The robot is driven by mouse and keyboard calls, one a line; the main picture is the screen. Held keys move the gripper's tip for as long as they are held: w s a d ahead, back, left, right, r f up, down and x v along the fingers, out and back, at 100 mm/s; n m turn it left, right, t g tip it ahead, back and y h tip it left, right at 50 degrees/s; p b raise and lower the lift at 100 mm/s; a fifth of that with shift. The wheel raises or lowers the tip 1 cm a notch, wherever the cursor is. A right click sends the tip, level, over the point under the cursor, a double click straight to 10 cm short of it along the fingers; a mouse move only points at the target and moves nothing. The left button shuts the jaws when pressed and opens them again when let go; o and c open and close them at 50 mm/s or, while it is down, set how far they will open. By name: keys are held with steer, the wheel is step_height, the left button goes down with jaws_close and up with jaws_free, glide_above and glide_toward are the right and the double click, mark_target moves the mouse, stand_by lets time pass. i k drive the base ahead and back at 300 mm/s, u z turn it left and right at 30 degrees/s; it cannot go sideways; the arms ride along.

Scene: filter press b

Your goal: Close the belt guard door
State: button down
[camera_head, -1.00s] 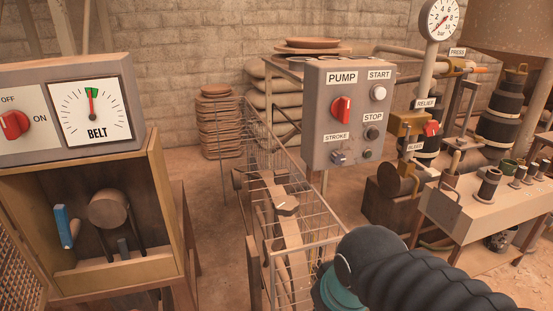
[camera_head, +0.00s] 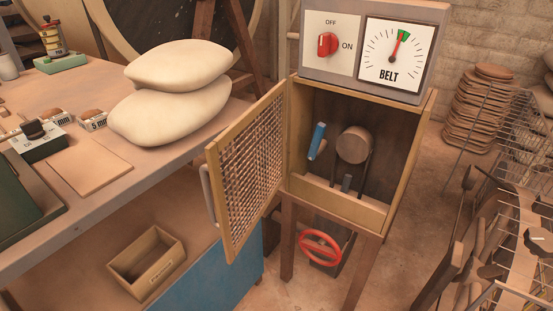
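The belt guard door (camera_head: 250,175) is a wooden frame with woven mesh. It stands open, hinged on the left side of the belt cabinet (camera_head: 400,190) and swung out toward me. A grey handle (camera_head: 208,195) sits on its free outer edge. Inside the open cabinet are a round pulley (camera_head: 354,145) with a belt and a blue-handled lever (camera_head: 317,141). The cabinet stands on wooden legs under the belt control box (camera_head: 345,45), which has a red knob and a dial. My gripper is not in view.
A workbench (camera_head: 110,175) with two pale sacks (camera_head: 170,90) stands left, close behind the door. An open wooden box (camera_head: 147,262) sits below it. A red handwheel (camera_head: 320,247) is under the cabinet. A wire rack (camera_head: 510,190) stands right. Some floor is clear between cabinet and rack.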

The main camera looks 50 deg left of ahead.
mark_target(212, 150)
steer(key=z, duration=0.7)
steer(key=k, duration=2.6)
steer(key=u, duration=1.95)
steer(key=i, duration=0.2)
steer(key=z, duration=1.15)
